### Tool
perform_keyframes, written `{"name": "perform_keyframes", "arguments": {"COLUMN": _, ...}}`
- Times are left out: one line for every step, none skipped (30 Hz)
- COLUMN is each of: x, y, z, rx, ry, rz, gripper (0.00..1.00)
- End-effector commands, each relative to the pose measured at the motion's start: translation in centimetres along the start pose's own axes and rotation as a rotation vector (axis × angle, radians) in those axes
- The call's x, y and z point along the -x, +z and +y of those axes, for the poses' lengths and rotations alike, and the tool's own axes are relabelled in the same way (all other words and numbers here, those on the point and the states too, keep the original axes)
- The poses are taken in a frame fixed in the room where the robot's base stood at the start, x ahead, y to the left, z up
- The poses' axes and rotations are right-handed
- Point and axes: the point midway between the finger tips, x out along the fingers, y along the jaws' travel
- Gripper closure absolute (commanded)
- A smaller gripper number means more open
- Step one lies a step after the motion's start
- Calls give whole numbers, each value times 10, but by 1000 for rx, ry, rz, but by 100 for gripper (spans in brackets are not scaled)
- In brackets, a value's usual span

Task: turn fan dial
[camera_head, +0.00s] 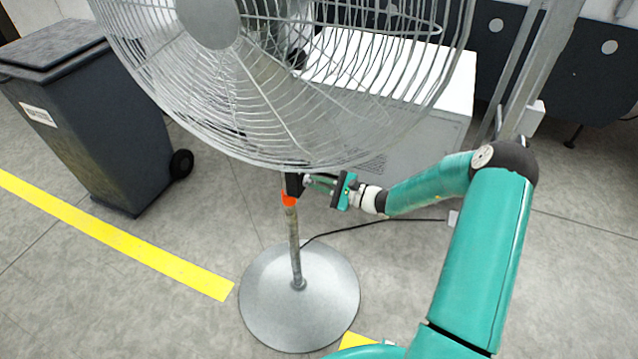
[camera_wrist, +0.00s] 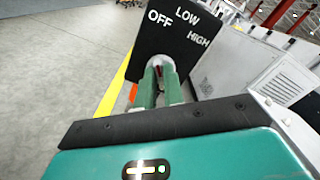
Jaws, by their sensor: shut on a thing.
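The large pedestal fan (camera_head: 294,240) stands on a round metal base, with its wire cage filling the top of the head view. Its black control plate (camera_wrist: 178,48) fills the upper middle of the wrist view and reads OFF, LOW and HIGH. The dial (camera_wrist: 158,64) sits at the lower middle of the plate, mostly hidden by my fingers. My gripper (camera_head: 308,182) reaches in from the right, just below the cage. It also shows in the wrist view (camera_wrist: 160,75), its green fingers shut on the dial. The dial's pointing direction is hidden.
A dark wheeled bin (camera_head: 95,125) stands at the left. A white cabinet (camera_head: 425,130) is behind the fan, close to my arm. A dark cable (camera_head: 370,222) runs along the floor behind the fan's post. Yellow tape (camera_head: 130,240) marks the floor, which is otherwise open at the lower left.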

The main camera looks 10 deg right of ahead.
Motion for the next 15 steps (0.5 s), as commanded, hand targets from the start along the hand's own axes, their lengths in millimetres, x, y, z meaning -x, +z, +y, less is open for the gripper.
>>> {"name": "perform_keyframes", "arguments": {"x": 1, "y": 0, "z": -1, "rx": 25, "ry": -2, "rz": -1, "gripper": 100}}
{"name": "perform_keyframes", "arguments": {"x": 1, "y": 0, "z": -1, "rx": 41, "ry": -2, "rz": -1, "gripper": 100}}
{"name": "perform_keyframes", "arguments": {"x": 1, "y": 0, "z": 0, "rx": 59, "ry": -2, "rz": -1, "gripper": 100}}
{"name": "perform_keyframes", "arguments": {"x": 1, "y": 0, "z": 0, "rx": 72, "ry": -2, "rz": -1, "gripper": 100}}
{"name": "perform_keyframes", "arguments": {"x": 1, "y": 0, "z": 0, "rx": 83, "ry": -2, "rz": -1, "gripper": 100}}
{"name": "perform_keyframes", "arguments": {"x": 1, "y": 0, "z": 0, "rx": 96, "ry": -2, "rz": -1, "gripper": 100}}
{"name": "perform_keyframes", "arguments": {"x": 1, "y": 0, "z": 0, "rx": 105, "ry": -2, "rz": -1, "gripper": 100}}
{"name": "perform_keyframes", "arguments": {"x": 1, "y": 0, "z": 0, "rx": 111, "ry": -2, "rz": -1, "gripper": 100}}
{"name": "perform_keyframes", "arguments": {"x": 1, "y": 0, "z": 0, "rx": 120, "ry": -2, "rz": -1, "gripper": 100}}
{"name": "perform_keyframes", "arguments": {"x": 1, "y": 0, "z": 0, "rx": 125, "ry": -2, "rz": -1, "gripper": 100}}
{"name": "perform_keyframes", "arguments": {"x": 1, "y": 0, "z": 0, "rx": 130, "ry": -2, "rz": -1, "gripper": 100}}
{"name": "perform_keyframes", "arguments": {"x": 1, "y": 0, "z": 0, "rx": 134, "ry": -1, "rz": -1, "gripper": 100}}
{"name": "perform_keyframes", "arguments": {"x": 1, "y": 0, "z": 0, "rx": 136, "ry": -2, "rz": -1, "gripper": 100}}
{"name": "perform_keyframes", "arguments": {"x": 1, "y": 0, "z": 0, "rx": 138, "ry": -1, "rz": -1, "gripper": 100}}
{"name": "perform_keyframes", "arguments": {"x": 1, "y": 0, "z": 0, "rx": 139, "ry": -1, "rz": -1, "gripper": 100}}
